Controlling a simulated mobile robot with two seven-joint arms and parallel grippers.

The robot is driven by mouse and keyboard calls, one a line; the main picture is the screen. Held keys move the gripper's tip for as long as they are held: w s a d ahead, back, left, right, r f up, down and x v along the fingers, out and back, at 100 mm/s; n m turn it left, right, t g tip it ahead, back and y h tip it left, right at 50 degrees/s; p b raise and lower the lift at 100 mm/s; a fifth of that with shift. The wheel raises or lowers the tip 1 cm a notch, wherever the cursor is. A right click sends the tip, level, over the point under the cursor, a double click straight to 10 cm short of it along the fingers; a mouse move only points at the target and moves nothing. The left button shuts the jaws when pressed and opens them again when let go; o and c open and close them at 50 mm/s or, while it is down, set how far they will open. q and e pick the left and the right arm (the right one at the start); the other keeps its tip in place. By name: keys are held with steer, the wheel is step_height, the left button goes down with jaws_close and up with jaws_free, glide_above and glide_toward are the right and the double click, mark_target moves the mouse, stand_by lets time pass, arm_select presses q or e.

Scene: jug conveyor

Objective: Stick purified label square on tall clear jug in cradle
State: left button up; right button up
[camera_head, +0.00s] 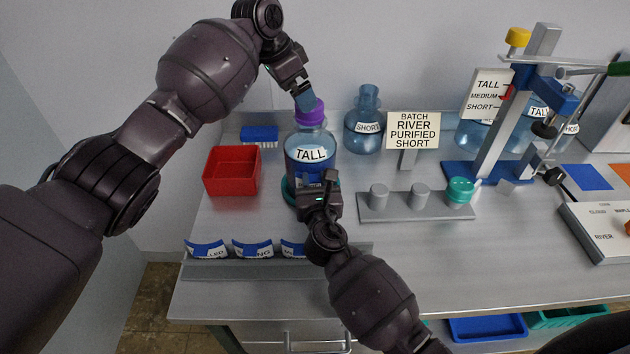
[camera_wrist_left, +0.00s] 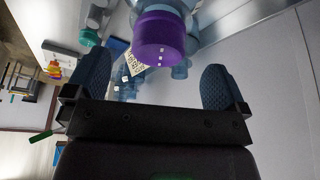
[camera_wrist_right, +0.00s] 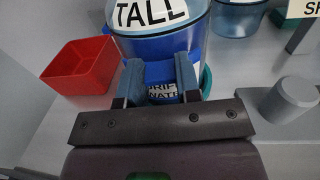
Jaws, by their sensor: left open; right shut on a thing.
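The tall clear jug (camera_head: 310,150), with a white TALL label and a purple cap (camera_head: 310,113), stands upright in the teal cradle (camera_head: 288,190). Its TALL label also shows in the right wrist view (camera_wrist_right: 150,14). My left gripper (camera_head: 305,100) is open above the cap; in the left wrist view its fingers are apart on either side of the purple cap (camera_wrist_left: 160,40). My right gripper (camera_head: 321,190) is shut on a blue-and-white label (camera_wrist_right: 162,91), low in front of the jug. Its print is partly hidden by the fingers. I cannot tell whether the label touches the jug.
A red bin (camera_head: 231,171) is left of the jug. A grey rack (camera_head: 225,268) with blue labels lies along the front edge. A post stand (camera_head: 400,208) is right, a SHORT jug (camera_head: 365,122) behind. A sign (camera_head: 412,130) reads BATCH RIVER PURIFIED SHORT.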

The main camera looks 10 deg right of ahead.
arm_select(q)
steer(key=shift+x, duration=3.65)
steer(key=shift+c, duration=0.3)
steer(key=c, duration=0.7)
steer(key=shift+d, duration=0.1)
arm_select(e)
steer(key=shift+w+d, duration=0.1)
steer(key=shift+w, duration=0.55)
steer(key=o, duration=1)
steer(key=shift+c, duration=0.2)
steer(key=shift+o, duration=0.4)
steer(key=o, duration=0.4)
